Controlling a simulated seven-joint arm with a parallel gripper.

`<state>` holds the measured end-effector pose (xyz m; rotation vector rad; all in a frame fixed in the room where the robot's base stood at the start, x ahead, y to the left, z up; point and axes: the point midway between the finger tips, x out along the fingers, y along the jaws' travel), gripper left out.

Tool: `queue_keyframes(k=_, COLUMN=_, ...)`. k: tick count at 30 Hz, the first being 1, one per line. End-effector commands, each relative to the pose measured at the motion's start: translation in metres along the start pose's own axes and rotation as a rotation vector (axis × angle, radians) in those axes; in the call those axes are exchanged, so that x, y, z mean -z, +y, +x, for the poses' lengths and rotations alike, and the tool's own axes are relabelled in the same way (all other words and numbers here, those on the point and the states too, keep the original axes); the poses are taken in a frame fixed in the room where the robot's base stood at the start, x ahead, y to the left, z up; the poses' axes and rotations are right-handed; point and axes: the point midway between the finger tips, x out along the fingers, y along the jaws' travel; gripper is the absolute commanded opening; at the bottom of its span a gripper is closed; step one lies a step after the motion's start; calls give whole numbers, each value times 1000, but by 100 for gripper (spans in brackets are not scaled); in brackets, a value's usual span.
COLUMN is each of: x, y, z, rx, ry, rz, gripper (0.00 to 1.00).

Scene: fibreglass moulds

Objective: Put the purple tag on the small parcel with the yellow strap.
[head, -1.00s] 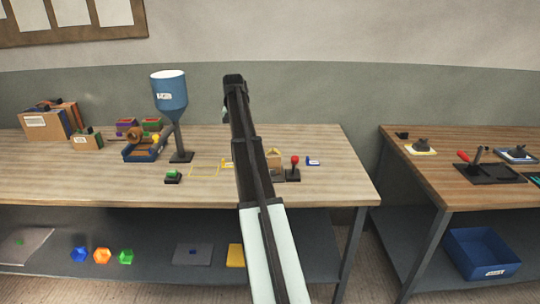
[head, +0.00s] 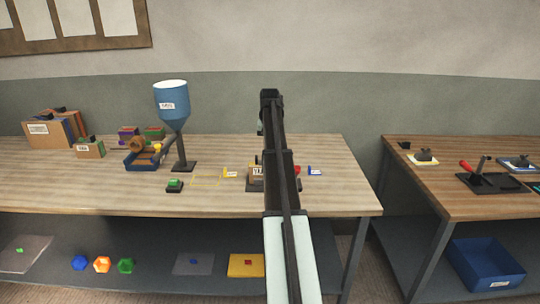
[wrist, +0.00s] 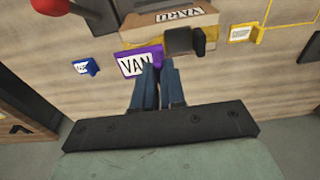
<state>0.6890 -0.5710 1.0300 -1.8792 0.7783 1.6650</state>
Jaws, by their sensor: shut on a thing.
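The purple tag (wrist: 139,62), with a white face reading "VAN", shows in the wrist view at the fingertips of my gripper (wrist: 152,72). The gripper is shut on it. Just beyond it is a small brown parcel (wrist: 150,27) with a printed label, a yellow strap partly showing and a dark block on it. I cannot tell whether tag and parcel touch. In the head view the parcel (head: 256,173) is partly covered by my arm, which hides the gripper and the tag.
A blue tag (wrist: 85,67) and a yellow tag (wrist: 243,33) flank the parcel. A red knob (wrist: 50,5) stands close by. Farther left on the bench are a blue funnel (head: 171,101), a green-topped block (head: 175,185) and several boxes.

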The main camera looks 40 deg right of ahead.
Motion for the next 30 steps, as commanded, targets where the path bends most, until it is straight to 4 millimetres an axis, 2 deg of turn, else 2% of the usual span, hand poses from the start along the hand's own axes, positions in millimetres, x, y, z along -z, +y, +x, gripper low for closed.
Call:
queue_keyframes(k=5, x=-2, y=0, z=12, rx=0, ry=-1, rz=0, gripper=0)
queue_keyframes(k=12, x=-5, y=0, z=39, rx=0, ry=-1, rz=0, gripper=0)
queue_keyframes(k=25, x=-5, y=0, z=43, rx=0, ry=0, rz=0, gripper=0)
queue_keyframes(k=26, x=-5, y=0, z=43, rx=0, ry=0, rz=0, gripper=13)
queue_keyframes(k=30, x=-5, y=0, z=42, rx=0, ry=0, rz=0, gripper=26)
